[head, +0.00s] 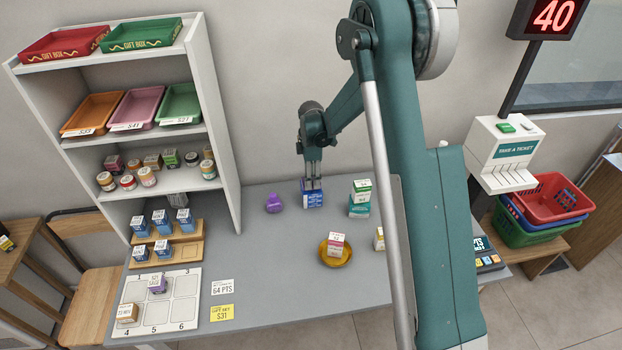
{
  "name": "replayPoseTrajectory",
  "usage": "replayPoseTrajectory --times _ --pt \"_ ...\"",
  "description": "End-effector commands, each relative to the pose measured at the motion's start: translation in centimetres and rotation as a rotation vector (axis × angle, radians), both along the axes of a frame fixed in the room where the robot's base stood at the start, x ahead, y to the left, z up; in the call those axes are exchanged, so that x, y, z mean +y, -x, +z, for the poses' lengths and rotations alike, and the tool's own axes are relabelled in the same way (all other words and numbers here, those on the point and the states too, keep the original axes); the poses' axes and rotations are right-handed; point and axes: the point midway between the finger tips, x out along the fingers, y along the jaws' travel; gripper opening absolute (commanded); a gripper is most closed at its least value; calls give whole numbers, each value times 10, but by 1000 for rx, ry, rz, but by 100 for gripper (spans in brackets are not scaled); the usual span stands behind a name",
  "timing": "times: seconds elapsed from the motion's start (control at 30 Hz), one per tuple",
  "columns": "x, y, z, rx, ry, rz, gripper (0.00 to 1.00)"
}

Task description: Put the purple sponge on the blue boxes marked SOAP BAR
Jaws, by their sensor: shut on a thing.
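A small purple rounded thing (274,203), likely the purple sponge, sits on the grey counter left of my gripper, apart from it. My gripper (313,184) points down with its fingers shut on the top of a blue box (312,200) at the counter's back. Whether this box touches the counter I cannot tell. Several more blue boxes with pale tops stand on a two-step wooden rack (187,252) at the left, in a back row (159,219) and a front row (141,252). Their print is too small to read.
A green and white box (360,198) stands right of my gripper. A yellow dish (325,258) holds a small box (337,244). A numbered white tray (186,311) holds a purple box (157,283) and a brown box (128,313). A white shelf unit (222,150) rises at the left.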

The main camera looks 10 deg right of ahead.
Motion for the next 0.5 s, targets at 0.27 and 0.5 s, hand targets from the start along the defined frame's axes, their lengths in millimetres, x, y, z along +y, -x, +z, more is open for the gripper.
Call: replayPoseTrajectory --times 0.27,0.5 --pt "0 0 -2 0 0 0 48" --pt "0 0 -1 0 0 0 48"
